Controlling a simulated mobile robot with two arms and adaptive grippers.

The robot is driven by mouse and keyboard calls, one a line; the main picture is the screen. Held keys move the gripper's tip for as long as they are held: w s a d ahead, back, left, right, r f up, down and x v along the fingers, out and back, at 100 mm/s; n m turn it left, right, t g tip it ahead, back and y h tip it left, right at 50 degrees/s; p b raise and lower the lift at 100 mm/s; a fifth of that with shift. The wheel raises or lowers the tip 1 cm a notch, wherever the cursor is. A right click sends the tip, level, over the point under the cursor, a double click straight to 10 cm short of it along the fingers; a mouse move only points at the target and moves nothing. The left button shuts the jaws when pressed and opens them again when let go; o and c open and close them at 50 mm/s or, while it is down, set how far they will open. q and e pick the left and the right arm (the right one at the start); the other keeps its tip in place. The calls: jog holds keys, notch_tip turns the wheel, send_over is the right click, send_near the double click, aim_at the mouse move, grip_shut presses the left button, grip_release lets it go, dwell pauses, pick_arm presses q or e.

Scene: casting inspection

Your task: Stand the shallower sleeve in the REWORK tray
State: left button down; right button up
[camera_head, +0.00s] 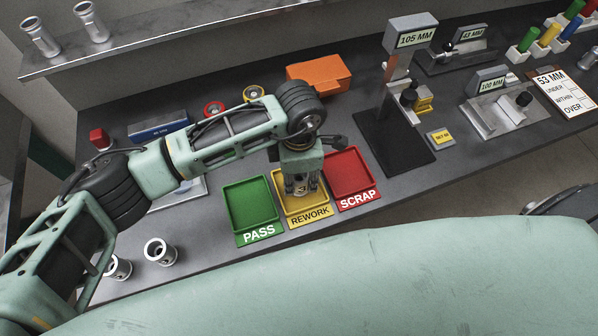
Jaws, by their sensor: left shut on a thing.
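My left gripper (301,186) points down over the yellow REWORK tray (309,214), between the green PASS tray (252,204) and the red SCRAP tray (349,174). It is shut on a metal sleeve, mostly hidden by the fingers and wrist; I cannot tell whether the sleeve touches the tray floor. Two other silvery sleeves stand at the bench's front left: one (160,252) in clear view and one (118,268) partly behind my left arm. Two more sleeves, a left one (41,38) and a right one (92,22), stand on the back shelf. My right gripper is not in view.
A black-based gauge stand marked 105 MM (416,38) rises right of the trays. Gauges marked 43 MM (472,34) and 100 MM (492,83) stand farther right, near a 53 MM card (565,92). An orange bin (321,74) sits behind my arm.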

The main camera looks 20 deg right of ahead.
aim_at(299, 178)
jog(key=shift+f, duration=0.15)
pick_arm(q)
jog(key=c, duration=1.7)
grip_release()
jog(key=shift+f, duration=0.15)
jog(key=o, duration=0.4)
jog(key=shift+o, duration=0.2)
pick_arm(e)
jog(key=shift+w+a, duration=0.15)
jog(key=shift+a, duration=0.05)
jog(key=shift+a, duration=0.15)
pick_arm(q)
jog(key=shift+r, duration=0.5)
notch_tip(299, 178, up, 11)
jog(key=b, duration=0.3)
jog(key=shift+r, duration=0.2)
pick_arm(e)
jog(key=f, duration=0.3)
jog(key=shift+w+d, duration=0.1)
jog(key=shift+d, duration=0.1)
